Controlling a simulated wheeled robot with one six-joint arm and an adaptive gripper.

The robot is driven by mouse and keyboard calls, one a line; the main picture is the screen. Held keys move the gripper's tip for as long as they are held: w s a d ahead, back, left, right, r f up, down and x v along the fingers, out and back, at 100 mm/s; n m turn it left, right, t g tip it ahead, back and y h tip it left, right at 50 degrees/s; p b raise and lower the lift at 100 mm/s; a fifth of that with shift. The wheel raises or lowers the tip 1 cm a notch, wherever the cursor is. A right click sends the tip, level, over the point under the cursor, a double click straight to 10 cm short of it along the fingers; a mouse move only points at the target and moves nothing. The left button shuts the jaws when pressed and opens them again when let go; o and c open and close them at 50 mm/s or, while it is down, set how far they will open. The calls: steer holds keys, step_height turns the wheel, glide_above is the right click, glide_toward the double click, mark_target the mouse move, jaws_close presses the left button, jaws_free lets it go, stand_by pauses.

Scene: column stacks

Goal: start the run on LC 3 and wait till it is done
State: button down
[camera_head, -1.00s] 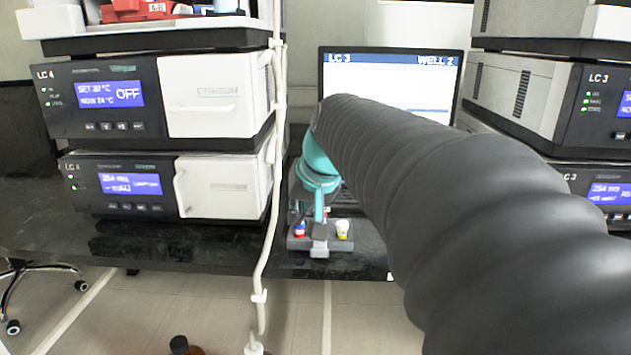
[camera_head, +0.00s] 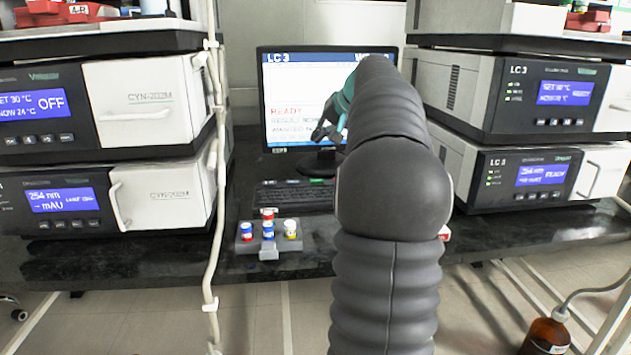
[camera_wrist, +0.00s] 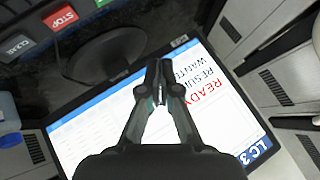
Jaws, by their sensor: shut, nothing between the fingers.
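The LC 3 monitor (camera_head: 290,85) stands on the bench between the stacks and shows READY in red, with result lines below partly hidden by my arm. It fills much of the wrist view (camera_wrist: 95,125), where LC 3 and READY are legible. My gripper (camera_wrist: 161,70) is shut and empty, in front of the screen; in the head view it shows partly behind my arm (camera_head: 330,125). The keyboard (camera_head: 290,197) lies before the monitor. In the wrist view a red STOP key (camera_wrist: 60,18), a grey CLEAR key (camera_wrist: 17,47) and a green key edge (camera_wrist: 103,3) show.
A grey rack (camera_head: 290,243) with several capped vials sits at the bench's front edge. The LC 3 stack (camera_head: 515,110) stands right, its lower display reading READY. Another stack (camera_head: 140,105) stands left. A white tube (camera_head: 212,230) hangs before it. A brown bottle (camera_head: 545,337) is at lower right.

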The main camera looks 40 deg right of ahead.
mark_target(319, 181)
step_height(319, 181, down, 9)
steer(key=b, duration=0.6)
steer(key=shift+b, duration=0.3)
stand_by(1.3)
steer(key=shift+f, duration=0.35)
steer(key=shift+f+b, duration=0.45)
steer(key=shift+b, duration=0.1)
stand_by(0.6)
steer(key=shift+r, duration=0.1)
steer(key=shift+r+p, duration=0.75)
steer(key=shift+r, duration=0.1)
steer(key=shift+r+p, duration=2.2)
steer(key=shift+r, duration=0.25)
